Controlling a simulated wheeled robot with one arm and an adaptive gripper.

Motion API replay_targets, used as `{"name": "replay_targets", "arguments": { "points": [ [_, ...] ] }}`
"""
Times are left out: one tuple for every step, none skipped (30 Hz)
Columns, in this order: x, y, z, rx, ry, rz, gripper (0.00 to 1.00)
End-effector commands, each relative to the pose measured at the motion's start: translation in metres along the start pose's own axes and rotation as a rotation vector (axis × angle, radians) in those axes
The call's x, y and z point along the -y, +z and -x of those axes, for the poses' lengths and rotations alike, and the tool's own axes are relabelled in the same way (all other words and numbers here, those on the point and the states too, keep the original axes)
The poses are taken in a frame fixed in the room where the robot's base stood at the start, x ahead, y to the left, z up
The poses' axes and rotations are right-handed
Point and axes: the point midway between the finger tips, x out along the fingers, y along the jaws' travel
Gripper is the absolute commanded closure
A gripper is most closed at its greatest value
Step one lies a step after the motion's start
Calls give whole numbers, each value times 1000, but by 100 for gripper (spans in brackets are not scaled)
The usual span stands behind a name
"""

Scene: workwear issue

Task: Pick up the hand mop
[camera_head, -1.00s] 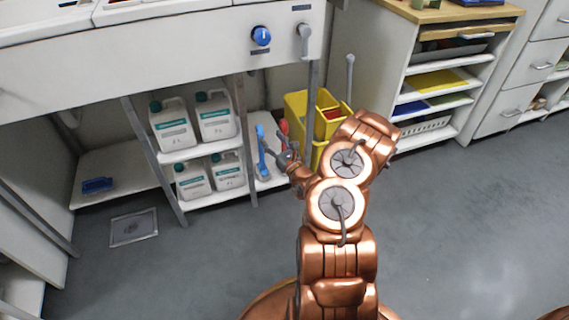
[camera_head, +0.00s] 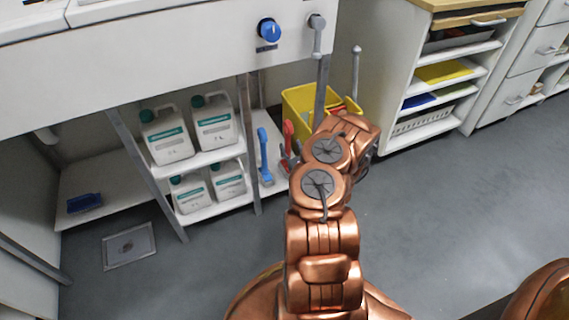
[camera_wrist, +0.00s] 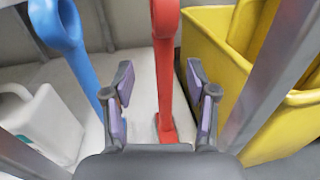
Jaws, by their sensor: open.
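A red upright long-handled tool (camera_wrist: 165,90) stands on the low white shelf, between my open fingers in the wrist view. It also shows in the head view (camera_head: 288,132), partly hidden by my arm. A blue tool (camera_wrist: 68,40) of like shape stands to its left, also seen in the head view (camera_head: 264,154). I cannot tell from the handles which is the hand mop; their lower ends are partly hidden. My gripper (camera_wrist: 160,76) is open, one finger on each side of the red handle, with visible gaps. In the head view my gripper is mostly hidden behind my arm.
A yellow bucket (camera_wrist: 215,70) stands close to the right of the red tool. Grey metal posts (camera_wrist: 285,75) flank the opening. White jugs (camera_head: 213,122) stand on shelves at left. The counter overhangs above. The floor at right is clear.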

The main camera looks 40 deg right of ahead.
Motion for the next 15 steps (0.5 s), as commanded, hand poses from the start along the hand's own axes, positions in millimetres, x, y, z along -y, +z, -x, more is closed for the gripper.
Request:
{"name": "replay_targets", "arguments": {
  "points": [
    [2, -1, -4, 2, -3, 1, 42],
    [3, -1, -6, 1, -4, 0, 42],
    [4, -2, -8, 0, -6, -1, 42],
    [4, -2, -10, 0, -7, -1, 42],
    [4, -2, -12, 0, -6, 0, 42],
    [4, -3, -15, 0, -6, 0, 42],
    [4, -3, -18, 0, -6, 0, 42],
    [4, -4, -22, 1, -6, -1, 42],
    [4, -4, -26, 1, -5, 0, 42],
    [3, -4, -30, 1, -5, 0, 42],
    [3, -4, -33, 2, -4, 0, 42],
    [3, -3, -37, 2, -5, 0, 42],
    [2, -3, -41, 3, -4, 1, 42],
    [2, -3, -45, 3, -4, 1, 42],
    [2, -2, -50, 4, -3, 1, 42]
  ]
}}
